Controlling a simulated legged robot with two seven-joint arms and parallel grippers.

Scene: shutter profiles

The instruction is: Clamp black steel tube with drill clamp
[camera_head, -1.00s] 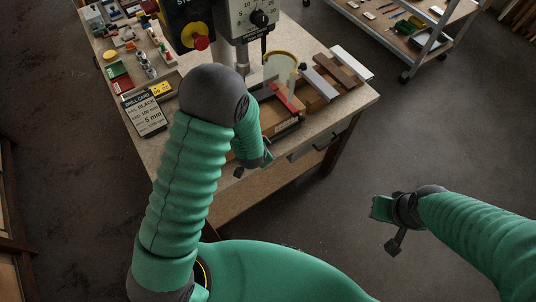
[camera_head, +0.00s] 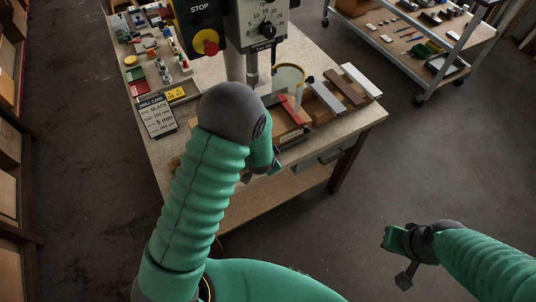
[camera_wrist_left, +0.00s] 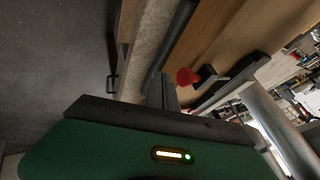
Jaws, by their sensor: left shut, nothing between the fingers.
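My left gripper (camera_wrist_left: 160,92) is shut and empty near the table's front edge. In the left wrist view a long dark bar (camera_wrist_left: 176,38), probably the black steel tube, lies along the wooden board beyond the fingertips. A red knob (camera_wrist_left: 187,77) and a black clamp part (camera_wrist_left: 232,80), apparently the drill clamp, are just right of the fingers; contact cannot be told. In the head view a dark bar (camera_head: 291,139) lies at the board's front. My right gripper (camera_head: 398,258) hangs off the table, its opening unclear.
The drill press (camera_head: 256,25) stands behind my left arm, its column (camera_wrist_left: 275,125) close to the left gripper. Grey, brown and white profiles (camera_head: 344,87) lie right of it. A sign (camera_head: 157,115) stands left. A wheeled shelf (camera_head: 445,45) is at right.

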